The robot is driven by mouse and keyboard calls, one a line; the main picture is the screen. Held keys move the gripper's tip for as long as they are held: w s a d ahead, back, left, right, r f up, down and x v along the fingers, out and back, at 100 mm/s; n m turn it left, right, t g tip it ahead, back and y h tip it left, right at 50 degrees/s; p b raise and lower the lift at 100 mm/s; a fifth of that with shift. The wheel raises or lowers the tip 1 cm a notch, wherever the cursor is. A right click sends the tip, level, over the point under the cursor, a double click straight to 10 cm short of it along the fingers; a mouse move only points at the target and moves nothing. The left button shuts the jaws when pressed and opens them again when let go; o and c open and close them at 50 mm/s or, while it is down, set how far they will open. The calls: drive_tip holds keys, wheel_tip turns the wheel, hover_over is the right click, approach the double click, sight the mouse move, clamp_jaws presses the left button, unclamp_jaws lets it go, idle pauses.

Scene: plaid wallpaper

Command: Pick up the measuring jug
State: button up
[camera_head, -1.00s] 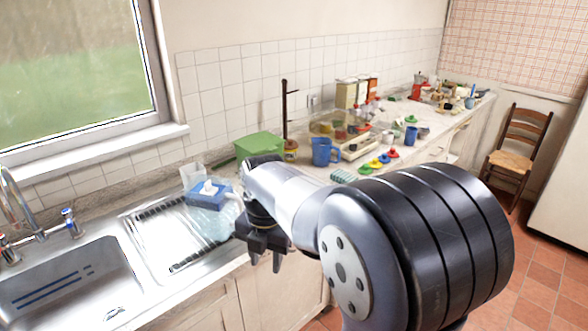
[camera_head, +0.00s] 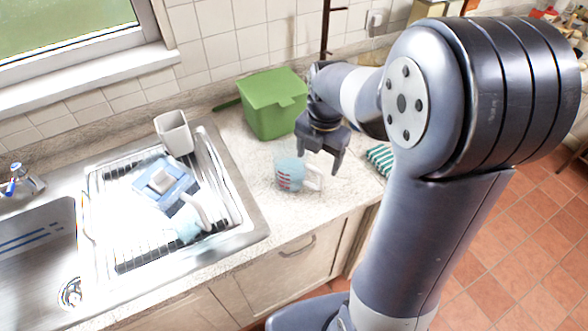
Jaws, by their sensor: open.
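The measuring jug (camera_head: 289,175) is a small clear jug with a bluish tint, red marks on its side and a pale handle on its right. It stands upright on the worktop, right of the sink drainer. My gripper (camera_head: 320,159) is open and points down, just above and slightly right of the jug in the picture. Its fingers appear apart from the jug and empty. The exact height above the jug is hard to tell.
A green box (camera_head: 272,108) stands behind the jug. A striped cloth (camera_head: 380,160) lies to the right. The metal drainer (camera_head: 133,258) at left holds a white cup (camera_head: 174,133), a blue-and-white box (camera_head: 160,183) and a pale translucent item (camera_head: 190,219). The worktop's front edge is close.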

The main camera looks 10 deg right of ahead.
sight(315, 170)
drive_tip(key=shift+a+f+p, duration=0.2)
drive_tip(key=shift+f+p, duration=0.4)
drive_tip(key=shift+f, duration=1.95)
drive_tip(key=shift+c, duration=0.4)
drive_tip(key=c, duration=1.1)
drive_tip(key=shift+r, duration=0.2)
drive_tip(key=shift+r+b, duration=0.5)
drive_tip(key=shift+r, duration=4.3)
